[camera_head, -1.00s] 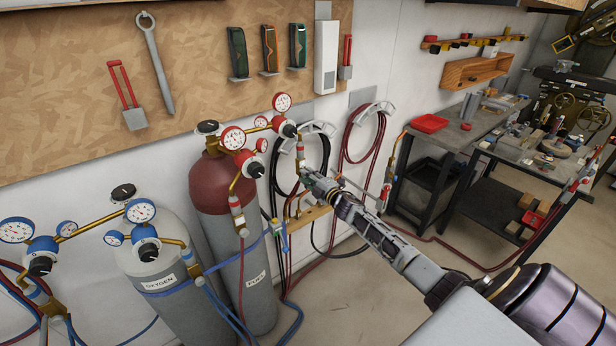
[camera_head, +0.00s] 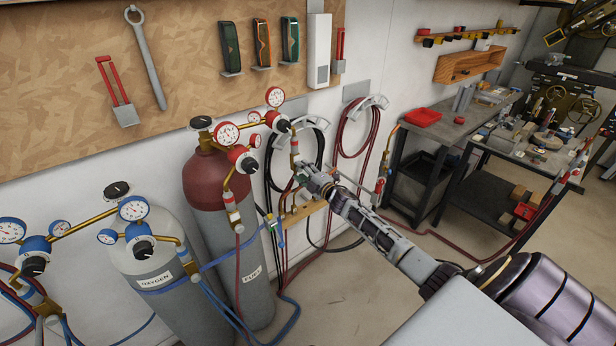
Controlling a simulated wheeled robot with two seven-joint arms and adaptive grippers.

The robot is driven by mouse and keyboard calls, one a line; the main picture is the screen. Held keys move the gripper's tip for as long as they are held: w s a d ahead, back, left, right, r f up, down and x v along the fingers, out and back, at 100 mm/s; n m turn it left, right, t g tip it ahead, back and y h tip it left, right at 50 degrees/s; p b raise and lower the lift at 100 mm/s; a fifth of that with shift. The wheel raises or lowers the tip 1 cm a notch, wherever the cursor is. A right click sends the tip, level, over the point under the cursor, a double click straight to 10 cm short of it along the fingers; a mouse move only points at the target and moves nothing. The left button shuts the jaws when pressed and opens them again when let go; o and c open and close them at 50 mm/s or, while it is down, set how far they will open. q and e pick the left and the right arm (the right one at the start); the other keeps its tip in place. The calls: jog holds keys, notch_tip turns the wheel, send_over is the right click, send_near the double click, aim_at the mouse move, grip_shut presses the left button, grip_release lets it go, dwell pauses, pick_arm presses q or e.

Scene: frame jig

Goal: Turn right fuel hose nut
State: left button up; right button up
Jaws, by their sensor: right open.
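The fuel cylinder (camera_head: 210,185) has a dark red top and a grey body marked FUEL. Its brass and red regulators carry gauges. The right fuel regulator's red and brass hose fitting (camera_head: 294,147) hangs down at the right; its lower end, where the nut would sit, is small and partly hidden by my gripper. My right gripper (camera_head: 302,171) is at that lower end, with its jaws open. I cannot tell whether it touches the fitting. Another hose fitting (camera_head: 231,208) hangs from the left fuel regulator. My left gripper is not in view.
A grey oxygen cylinder (camera_head: 155,262) with blue-rimmed gauges stands at the left. Coiled hoses (camera_head: 352,150) hang on the wall behind my right arm. Workbenches (camera_head: 455,135) with a red tray (camera_head: 423,117) stand at the right. The floor (camera_head: 345,290) below my arm is clear.

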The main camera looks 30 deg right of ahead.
jog(key=shift+s, duration=0.15)
jog(key=s, duration=1.1)
jog(key=shift+s+d, duration=0.3)
jog(key=shift+d, duration=0.15)
dwell(0.4)
dwell(0.6)
